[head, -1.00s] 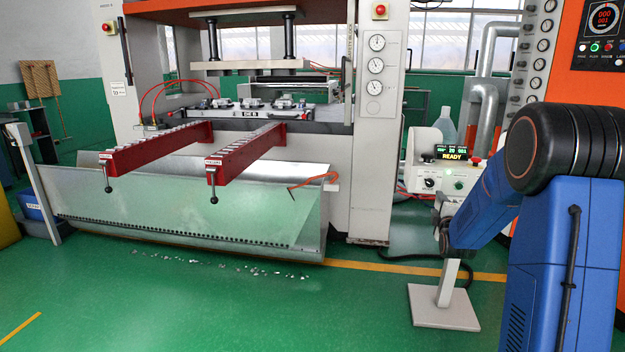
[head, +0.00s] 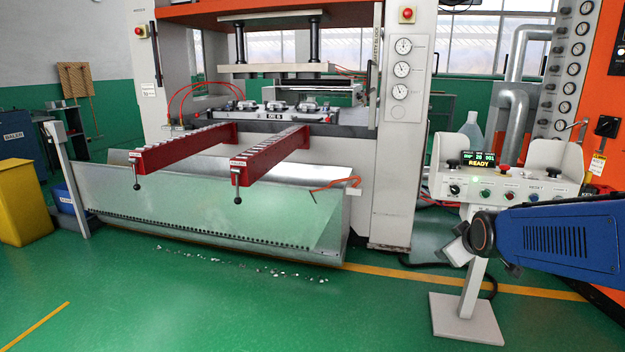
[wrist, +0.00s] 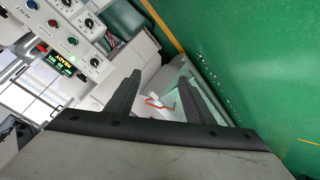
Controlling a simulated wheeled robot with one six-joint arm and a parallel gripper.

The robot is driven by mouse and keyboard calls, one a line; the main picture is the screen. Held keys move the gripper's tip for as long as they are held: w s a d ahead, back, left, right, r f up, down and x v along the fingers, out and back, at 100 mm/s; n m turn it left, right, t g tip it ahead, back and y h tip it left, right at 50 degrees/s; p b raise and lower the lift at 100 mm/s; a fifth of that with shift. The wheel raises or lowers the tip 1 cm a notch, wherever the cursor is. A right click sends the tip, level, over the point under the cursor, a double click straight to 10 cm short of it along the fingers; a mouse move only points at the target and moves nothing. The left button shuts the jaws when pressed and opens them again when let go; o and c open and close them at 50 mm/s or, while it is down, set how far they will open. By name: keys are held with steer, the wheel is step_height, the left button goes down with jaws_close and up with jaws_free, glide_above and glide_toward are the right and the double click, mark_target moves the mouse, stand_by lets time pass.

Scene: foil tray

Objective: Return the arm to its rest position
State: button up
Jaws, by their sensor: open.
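My gripper (wrist: 159,77) shows in the wrist view with its two dark fingers spread apart. Nothing is held between them. Past the fingers, farther off, are pale machine parts and an orange-red hooked piece. In the head view, my blue arm (head: 555,240) reaches in from the right edge, nearly level, in front of the control console. Its dark round joint is beside the console's stand, and my fingers cannot be made out there.
The control console (head: 505,185) reads READY and stands on a post with a square base (head: 466,320). The press has two red rails (head: 265,155) above a metal chute (head: 210,215). A yellow bin (head: 22,205) is at far left. Green floor is open in front.

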steer(key=s+a+f+m+g, duration=0.1)
steer(key=s+a+m, duration=0.1)
steer(key=s, duration=0.7)
steer(key=s+a+f+m+g+y, duration=0.1)
steer(key=s+a+f+m+g, duration=0.1)
steer(key=s, duration=0.8)
steer(key=s+a+f+m+g, duration=0.1)
steer(key=s+a+m+g, duration=0.1)
steer(key=s, duration=0.8)
steer(key=shift+s+a+f, duration=0.15)
steer(key=shift+a+f, duration=0.25)
steer(key=shift+a, duration=0.1)
